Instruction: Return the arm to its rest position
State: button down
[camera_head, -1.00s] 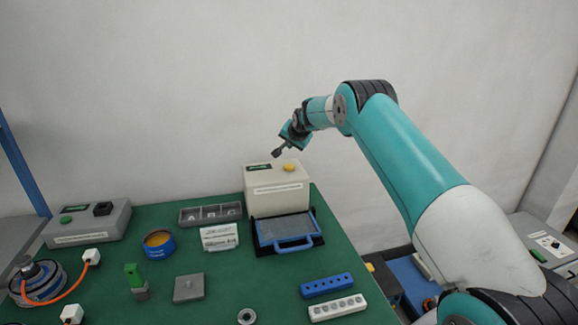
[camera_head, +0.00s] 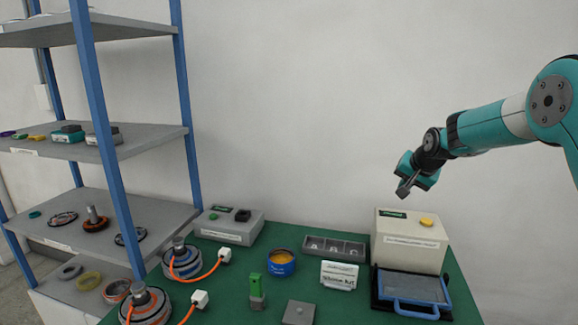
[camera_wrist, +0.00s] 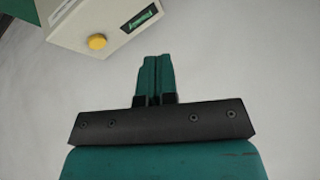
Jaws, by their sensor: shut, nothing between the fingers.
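My gripper (camera_head: 403,190) is at the end of my teal arm, at the right of the head view. It is in the air above the cream box with a yellow button (camera_head: 408,240), apart from it. The fingers are shut with nothing between them. In the wrist view, the closed teal fingers (camera_wrist: 156,72) point toward the pale wall, and the box (camera_wrist: 105,22) shows at the upper left.
The green bench (camera_head: 335,306) holds a blue-handled tray (camera_head: 415,290), a grey compartment tray (camera_head: 335,247), a blue tin (camera_head: 281,264) and motor hubs (camera_head: 182,262). A blue-framed shelf (camera_head: 150,140) stands left. Air between shelf and arm is clear.

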jog(key=s+a+r+n+g+y, duration=0.1)
jog(key=s+a+r+n+g, duration=0.2)
jog(key=s+a, duration=0.65)
jog(key=s+a+r+n+g+y, duration=0.1)
jog(key=s+a+r+n, duration=0.35)
jog(key=s, duration=0.95)
jog(key=s+a+f+n+g, duration=0.1)
jog(key=s+a+n, duration=0.1)
jog(key=s, duration=1)
jog(key=s+a+f+n+g+y, duration=0.1)
jog(key=s+a+n+g, duration=0.1)
jog(key=s, duration=1)
jog(key=shift+s+f+n, duration=0.15)
jog(key=shift+n, duration=0.7)
